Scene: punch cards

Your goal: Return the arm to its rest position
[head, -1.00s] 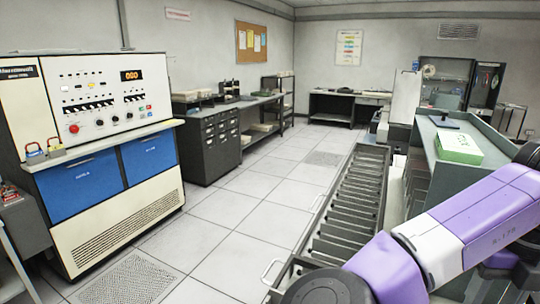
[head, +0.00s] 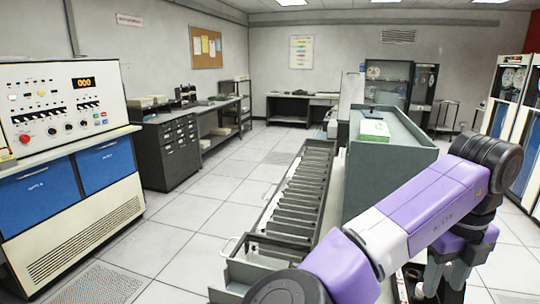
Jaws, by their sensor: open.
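My purple and white arm (head: 400,225) reaches in from the bottom of the head view and rises to a dark elbow joint at the right. Beyond that joint it bends back down. My gripper (head: 446,278) hangs below, near the bottom edge, pointing down with its grey fingers apart. I see nothing between the fingers. Its lower end is close to the picture's edge, and the arm hides part of the space around it.
A long open card drawer (head: 300,195) stands left of my arm, beside a grey-green counter (head: 400,160) bearing a green and white box (head: 374,131). A control console (head: 70,150) is at left. Tall cabinets (head: 512,105) stand at right. The tiled floor (head: 185,215) between is clear.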

